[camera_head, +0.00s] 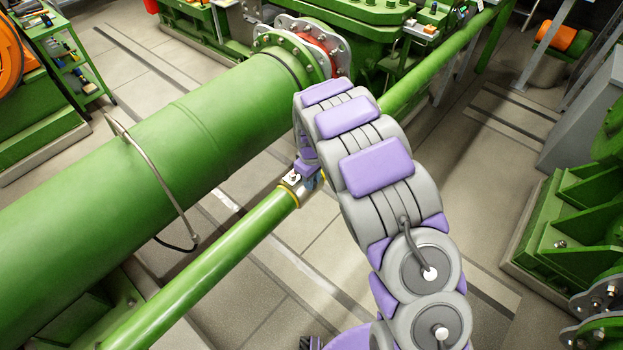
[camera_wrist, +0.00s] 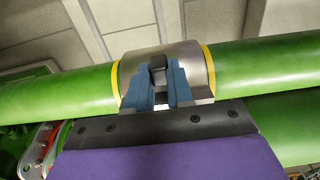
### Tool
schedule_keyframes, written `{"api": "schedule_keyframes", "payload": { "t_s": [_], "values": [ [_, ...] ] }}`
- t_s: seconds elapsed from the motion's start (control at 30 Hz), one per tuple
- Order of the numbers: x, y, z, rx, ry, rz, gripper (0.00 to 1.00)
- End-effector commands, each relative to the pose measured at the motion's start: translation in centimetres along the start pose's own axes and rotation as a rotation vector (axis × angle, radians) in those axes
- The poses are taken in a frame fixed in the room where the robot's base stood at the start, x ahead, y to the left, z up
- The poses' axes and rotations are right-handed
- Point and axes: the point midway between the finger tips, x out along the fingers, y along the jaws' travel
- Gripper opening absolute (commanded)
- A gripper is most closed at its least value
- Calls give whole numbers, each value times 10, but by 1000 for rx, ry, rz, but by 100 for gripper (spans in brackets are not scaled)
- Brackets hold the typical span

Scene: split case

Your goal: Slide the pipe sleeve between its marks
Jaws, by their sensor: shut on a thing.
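The pipe sleeve (camera_wrist: 192,60) is a silver metal band around a thin green pipe (camera_wrist: 265,62). In the wrist view a yellow mark shows at its left edge (camera_wrist: 116,84) and another at its right edge (camera_wrist: 209,70). The sleeve fills the span between them, with no clear gap visible at either side. My gripper (camera_wrist: 158,78) has its blue fingers closed on a small dark block on the sleeve. In the head view the sleeve (camera_head: 292,181) shows only partly, with one yellow mark (camera_head: 290,196) below it. My arm hides the rest.
A large green pipe (camera_head: 150,160) runs alongside on the left, with a bent metal rod (camera_head: 150,165) on it. A flange (camera_head: 300,50) and green machinery stand at the back. Green equipment (camera_head: 570,230) stands at the right. Tiled floor lies open between.

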Motion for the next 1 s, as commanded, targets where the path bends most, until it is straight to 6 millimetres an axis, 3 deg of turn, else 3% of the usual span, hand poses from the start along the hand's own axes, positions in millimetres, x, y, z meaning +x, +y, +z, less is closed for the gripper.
{"api": "schedule_keyframes", "payload": {
  "t_s": [0.4,0.43,0.7,1.0],
  "values": [
    [0,4,2,0,-1,-2,0],
    [0,4,2,0,-1,-2,22],
    [0,3,1,0,0,-1,47],
    [-4,2,0,0,-1,0,47]
  ]
}}
